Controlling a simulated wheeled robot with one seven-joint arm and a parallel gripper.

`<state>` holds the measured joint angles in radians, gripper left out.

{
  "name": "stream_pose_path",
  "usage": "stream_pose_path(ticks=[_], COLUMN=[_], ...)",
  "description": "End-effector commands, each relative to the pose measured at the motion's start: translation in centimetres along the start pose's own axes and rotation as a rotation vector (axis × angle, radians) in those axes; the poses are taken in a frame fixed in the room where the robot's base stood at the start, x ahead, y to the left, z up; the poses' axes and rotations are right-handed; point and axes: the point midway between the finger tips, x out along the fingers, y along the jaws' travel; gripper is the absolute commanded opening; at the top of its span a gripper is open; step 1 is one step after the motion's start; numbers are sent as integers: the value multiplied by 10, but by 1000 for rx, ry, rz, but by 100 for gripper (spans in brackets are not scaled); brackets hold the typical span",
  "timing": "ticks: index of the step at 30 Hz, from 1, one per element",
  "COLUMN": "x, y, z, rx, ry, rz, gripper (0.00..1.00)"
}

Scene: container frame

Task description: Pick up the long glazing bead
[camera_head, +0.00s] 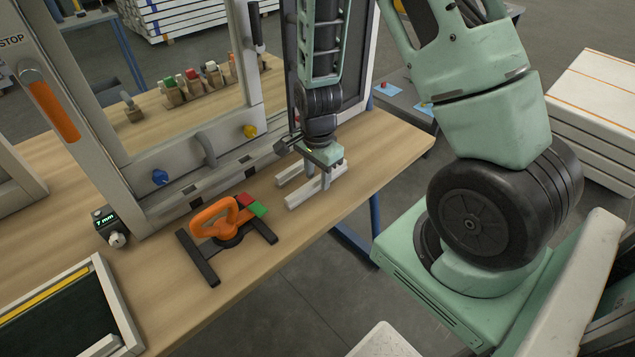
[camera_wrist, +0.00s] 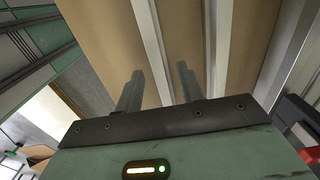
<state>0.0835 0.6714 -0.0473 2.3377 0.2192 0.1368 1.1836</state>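Two pale grey bars lie side by side on the wooden bench. The front bar (camera_head: 302,197) looks the longer one, and I take it as the long glazing bead. The back bar (camera_head: 291,172) looks shorter, though partly hidden by my gripper. My gripper (camera_head: 319,177) points down over the right part of the bars. In the wrist view my gripper (camera_wrist: 159,72) is open. The long bead (camera_wrist: 150,40) runs between its two fingers in that view, and the other bar (camera_wrist: 221,45) lies right of them. I cannot tell whether the fingers touch the bead.
A large grey frame (camera_head: 180,185) stands upright behind the bars. A gauge (camera_head: 105,222) reading 7 mm stands further left. The bench's front edge is close.

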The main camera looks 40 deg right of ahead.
Motion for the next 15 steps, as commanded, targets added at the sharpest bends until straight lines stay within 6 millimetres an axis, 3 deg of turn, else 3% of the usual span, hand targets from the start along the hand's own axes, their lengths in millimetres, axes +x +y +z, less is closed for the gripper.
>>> stream_pose_path(ticks=[5, 10, 15], x=[0, 0, 0], y=[0, 0, 0], z=[0, 0, 0], rx=[0, 1, 1], ry=[0, 0, 0], rz=[-1, -1, -1], gripper=[38, 0, 0])
